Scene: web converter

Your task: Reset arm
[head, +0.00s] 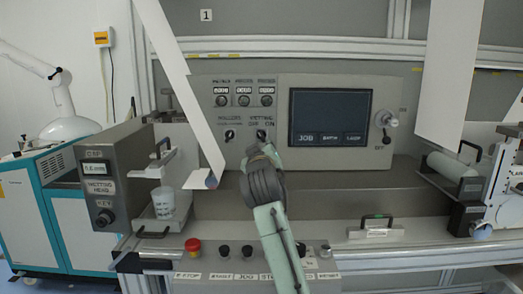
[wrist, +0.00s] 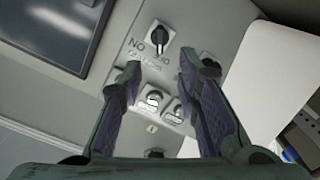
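My arm (head: 270,225) reaches up from the bottom of the head view to the grey control panel (head: 210,160). My gripper (wrist: 159,68) is open in the wrist view, its two dark fingers apart with nothing held between them. The fingers face the panel; a black rotary knob (wrist: 158,38) with an ON label shows just beyond the tips. I cannot tell whether a finger touches the panel. In the head view the gripper (head: 258,150) is small and partly hidden behind my wrist, just below the WETTING knob (head: 261,134).
A dark screen (head: 330,110) is right of the gripper. A white sheet (head: 180,85) hangs close on the left, another sheet (head: 450,70) on the right. A red stop button (head: 192,244) and several black knobs line the front ledge. A white cup (head: 164,203) stands at left.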

